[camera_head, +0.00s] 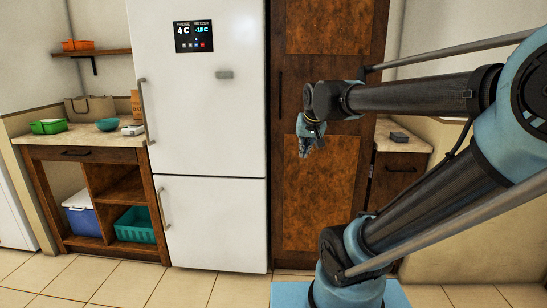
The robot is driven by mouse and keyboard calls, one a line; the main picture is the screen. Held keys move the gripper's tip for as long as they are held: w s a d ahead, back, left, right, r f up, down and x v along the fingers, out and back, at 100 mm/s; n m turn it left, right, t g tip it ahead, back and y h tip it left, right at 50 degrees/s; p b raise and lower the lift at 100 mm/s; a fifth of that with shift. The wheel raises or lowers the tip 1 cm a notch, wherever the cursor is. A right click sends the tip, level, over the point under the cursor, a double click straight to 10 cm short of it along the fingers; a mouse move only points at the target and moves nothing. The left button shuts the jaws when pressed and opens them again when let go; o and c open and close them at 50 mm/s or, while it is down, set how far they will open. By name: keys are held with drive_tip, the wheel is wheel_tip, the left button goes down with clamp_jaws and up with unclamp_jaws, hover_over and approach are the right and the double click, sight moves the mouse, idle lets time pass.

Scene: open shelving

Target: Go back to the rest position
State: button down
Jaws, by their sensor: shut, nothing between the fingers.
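My gripper (306,148) hangs at the end of my arm, right of the picture's middle. It points down and is shut, with nothing seen in it. It is in front of a tall dark wooden cabinet door (320,205) and touches nothing that I can make out. My arm reaches in from the right side of the picture.
A white fridge (210,115) with handles stands left of my gripper. Further left, a counter (85,140) holds a green tray (48,127) and a teal bowl (107,125). Below are a blue-white cooler (81,215) and a teal basket (135,226). The tiled floor in front is clear.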

drive_tip(key=s+d+f+g, duration=0.2)
drive_tip(key=s+d+f, duration=0.2)
drive_tip(key=s+f, duration=0.5)
drive_tip(key=s+d+f+g+h, duration=0.1)
drive_tip(key=s+d+f, duration=0.3)
drive_tip(key=s+f, duration=0.5)
drive_tip(key=shift+s+d+g, duration=0.15)
drive_tip(key=shift+s+g, duration=0.65)
drive_tip(key=shift+s, duration=0.05)
